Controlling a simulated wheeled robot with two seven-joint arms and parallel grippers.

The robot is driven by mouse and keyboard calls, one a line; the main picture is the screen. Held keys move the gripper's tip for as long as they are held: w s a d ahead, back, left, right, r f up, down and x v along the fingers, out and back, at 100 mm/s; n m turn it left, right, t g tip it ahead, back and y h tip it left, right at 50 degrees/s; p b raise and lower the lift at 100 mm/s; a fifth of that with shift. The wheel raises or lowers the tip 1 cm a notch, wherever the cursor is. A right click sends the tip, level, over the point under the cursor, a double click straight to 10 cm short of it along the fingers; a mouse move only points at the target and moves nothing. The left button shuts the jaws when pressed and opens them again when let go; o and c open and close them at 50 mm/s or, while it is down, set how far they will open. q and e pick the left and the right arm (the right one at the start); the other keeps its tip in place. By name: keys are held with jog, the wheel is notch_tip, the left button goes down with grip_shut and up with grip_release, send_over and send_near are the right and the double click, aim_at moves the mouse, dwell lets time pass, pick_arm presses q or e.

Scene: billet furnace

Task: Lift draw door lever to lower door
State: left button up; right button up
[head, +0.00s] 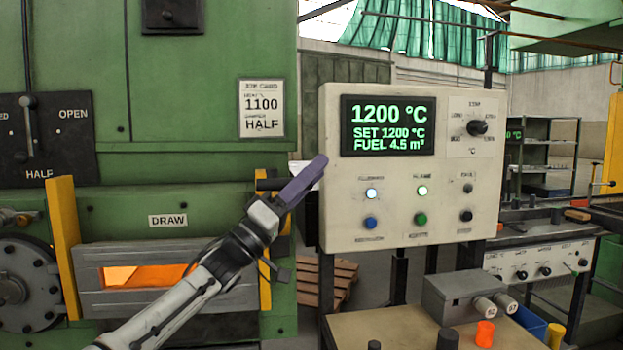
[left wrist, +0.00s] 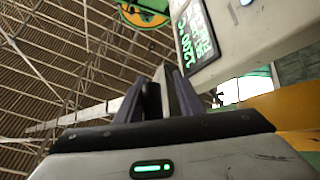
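The draw door (head: 170,255) is a grey slatted panel between two yellow guides under the DRAW label, with orange glow showing through its slot. A black bar (head: 268,184), perhaps the draw door lever's grip, sticks out at the top of the right guide, just left of my left gripper (head: 305,183). The gripper points up and right in front of the gap between furnace and control panel. In the left wrist view its fingers (left wrist: 163,100) stand close together with a pale grey strip between them. I cannot tell whether they grip it. My right gripper is out of view.
The control panel (head: 410,225) reads 1200 °C and stands close right of the gripper. A damper lever (head: 29,125) is on the furnace (head: 200,60) at left. A bench (head: 400,335) with a grey box and small coloured cylinders is at lower right.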

pick_arm(q)
jog(key=b+v, duration=0.2)
jog(key=v, duration=0.9)
jog(key=s+f+n+t+y, duration=0.1)
jog(key=s+f+n+y, duration=0.2)
jog(key=f, duration=1)
jog(key=s+a+f+y, duration=0.1)
jog(key=s+f+y, duration=0.3)
jog(key=f, duration=0.8)
jog(key=s+f+n+t+y, duration=0.15)
jog(key=f+y, duration=0.35)
jog(key=f, duration=0.8)
jog(key=s+a+f+m+g+y, duration=0.1)
jog(key=s+a+f+g+y, duration=0.1)
jog(key=s+a+f, duration=0.2)
jog(key=s+a+f+m+g+y, duration=0.1)
jog(key=s+a+f+g+y, duration=0.1)
jog(key=s+f, duration=0.9)
jog(key=s+a+f+m+g+y, duration=0.1)
jog(key=s+a+f+g, duration=0.3)
jog(key=s+f, duration=0.4)
jog(key=s+a+y, duration=0.1)
jog(key=s, duration=0.6)
jog(key=shift+s+a+y, duration=0.3)
jog(key=shift+s+a, duration=0.05)
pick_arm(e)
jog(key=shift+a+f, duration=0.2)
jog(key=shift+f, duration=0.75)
